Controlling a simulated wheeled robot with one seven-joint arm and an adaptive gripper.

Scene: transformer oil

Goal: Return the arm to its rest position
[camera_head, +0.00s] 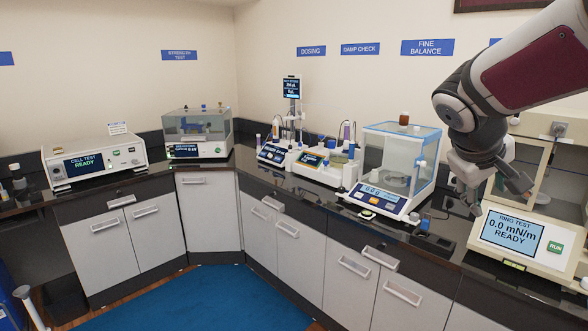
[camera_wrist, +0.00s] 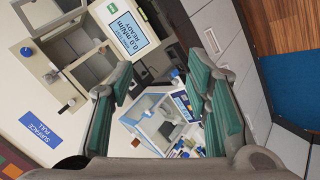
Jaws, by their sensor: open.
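My arm (camera_head: 520,75) reaches in from the upper right in the head view. My gripper (camera_head: 497,197) hangs at its end, in front of the ring test instrument and right of the fine balance. In the wrist view my gripper (camera_wrist: 160,95) has its two green-padded fingers spread apart, with nothing between them. The ring test instrument (camera_head: 530,240) shows "0.0 mN/m READY"; it also shows at the upper left of the wrist view (camera_wrist: 85,55).
The fine balance (camera_head: 400,165) with a glass case stands left of my gripper, a brown-capped bottle on top. Dosing devices (camera_head: 320,160), a strength tester (camera_head: 197,135) and a cell test box (camera_head: 95,160) line the dark counter. The blue floor mat (camera_head: 200,300) is clear.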

